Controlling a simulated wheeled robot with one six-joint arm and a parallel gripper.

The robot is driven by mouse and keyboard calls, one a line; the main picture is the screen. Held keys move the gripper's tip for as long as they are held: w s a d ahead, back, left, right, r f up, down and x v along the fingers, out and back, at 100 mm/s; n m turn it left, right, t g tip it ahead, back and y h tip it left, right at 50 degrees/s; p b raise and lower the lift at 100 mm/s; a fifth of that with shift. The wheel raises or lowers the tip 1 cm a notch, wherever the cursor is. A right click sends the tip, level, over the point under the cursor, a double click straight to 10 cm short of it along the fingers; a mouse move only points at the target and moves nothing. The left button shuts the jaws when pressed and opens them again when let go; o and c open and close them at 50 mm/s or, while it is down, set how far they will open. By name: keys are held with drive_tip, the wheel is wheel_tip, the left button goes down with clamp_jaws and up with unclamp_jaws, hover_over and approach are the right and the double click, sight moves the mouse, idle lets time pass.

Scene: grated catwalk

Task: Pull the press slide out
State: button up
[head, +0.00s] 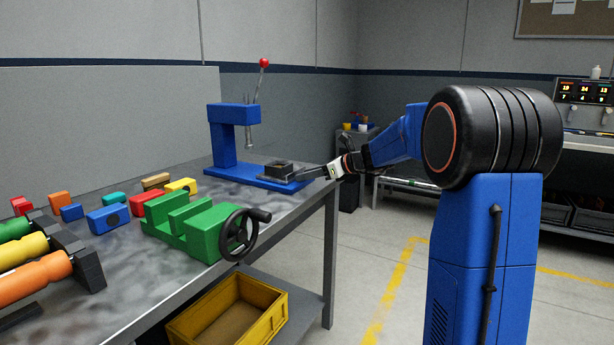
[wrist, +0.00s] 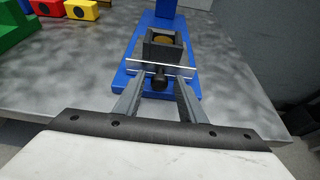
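The blue press (head: 222,140) stands at the far end of the bench, with a red-knobbed lever on top. Its grey, box-like slide (head: 281,168) sits low on the blue base, and a yellowish round piece shows inside it in the wrist view (wrist: 149,49). A dark knob handle (wrist: 160,83) sticks out from the slide's near side, by a thin light bar. My gripper (head: 310,173) is at the front of the slide. In the wrist view, its two fingers are apart, one on each side of the knob, with gaps showing. Contact is not visible.
A green vise (head: 190,225) with a black handwheel and several coloured blocks lie on the bench (head: 135,275). Coloured rollers are at the left. A yellow crate (head: 185,327) sits on the shelf below. Open floor lies right of the bench.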

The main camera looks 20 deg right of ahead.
idle(0.3)
drive_tip(key=v, duration=1.7)
drive_tip(key=shift+s+d+r, duration=0.1)
drive_tip(key=shift+s+r, duration=0.05)
drive_tip(key=s+a+f+n+g+h, duration=0.25)
drive_tip(key=s+a+f+n, duration=0.25)
drive_tip(key=s+a+n, duration=0.4)
drive_tip(key=s+a+f+n+g+h, duration=0.1)
drive_tip(key=s+a+f+n+g, duration=0.3)
drive_tip(key=s+a, duration=0.5)
drive_tip(key=s+d+f+n+h, duration=0.1)
drive_tip(key=s+f+n, duration=0.3)
drive_tip(key=s, duration=0.3)
drive_tip(key=s+f+n+h, duration=0.2)
drive_tip(key=s+f+n, duration=0.2)
drive_tip(key=s+n, duration=0.2)
drive_tip(key=s+d+f+n+h, duration=0.1)
drive_tip(key=s+f+n, duration=0.3)
drive_tip(key=s, duration=0.4)
drive_tip(key=shift+s+d+f+n+t+h, duration=0.25)
drive_tip(key=shift+d+n+t+h, duration=0.1)
drive_tip(key=shift+n+t+h, duration=0.25)
